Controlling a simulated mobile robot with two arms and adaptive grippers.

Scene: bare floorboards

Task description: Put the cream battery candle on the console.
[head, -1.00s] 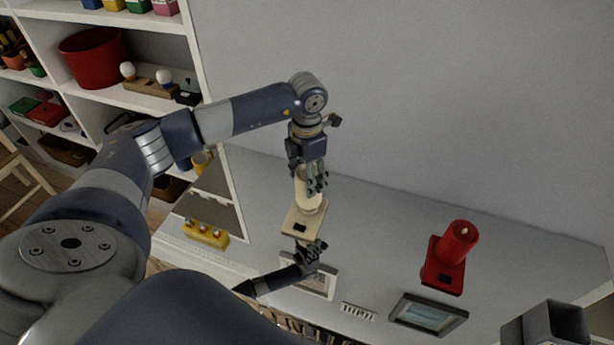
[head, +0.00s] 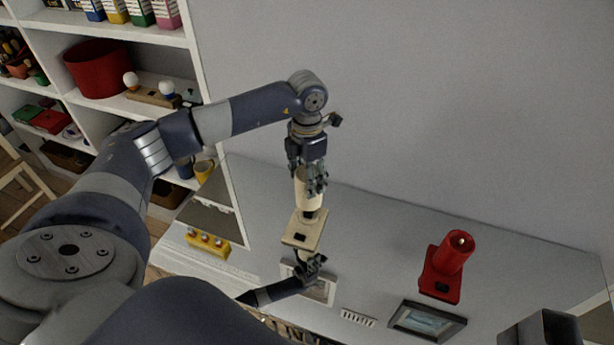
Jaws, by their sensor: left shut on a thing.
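My left gripper (head: 315,183) points down and is shut on the pale cream candle (head: 307,196), which stands upright. Just below is a flat cream base plate (head: 303,228) with a small dark spot. A short dark gap shows between candle and plate. The grey console top (head: 380,240) lies beneath both grippers. The candle and plate appear above it, not resting on it.
A red candle on a red base (head: 441,283) stands on the console at right. White shelves (head: 200,90) rise at left. The middle right of the console is clear.

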